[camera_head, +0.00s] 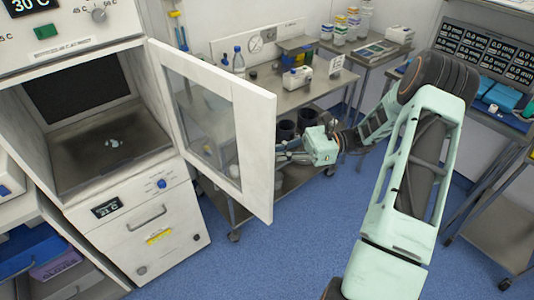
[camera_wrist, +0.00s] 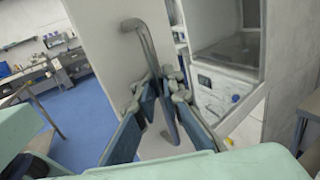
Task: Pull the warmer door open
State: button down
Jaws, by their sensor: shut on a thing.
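The warmer (camera_head: 120,185) stands at the left in the head view, with its upper compartment open to view. Its white-framed glass door (camera_head: 257,150) is swung wide open to the right. In the wrist view the door's white face (camera_wrist: 105,50) is in front of me, with a curved grey bar handle (camera_wrist: 148,48) on it. My gripper (camera_wrist: 160,92) is shut on the handle, a finger on each side. In the head view my gripper (camera_head: 289,153) is beyond the door's free edge, its fingertips and the handle hidden by the door.
A small pale item (camera_head: 114,143) lies inside the warmer. A metal cart (camera_head: 290,99) with bottles and boxes stands behind the door. A side table (camera_head: 371,57) is at the back. Blue floor (camera_head: 290,245) is clear in front of the door.

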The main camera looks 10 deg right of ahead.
jog(key=shift+s+d+f, duration=0.15)
jog(key=c, duration=2.3)
grip_release()
jog(key=shift+s+d, duration=0.1)
jog(key=shift+c, duration=0.2)
jog(key=d, duration=1.2)
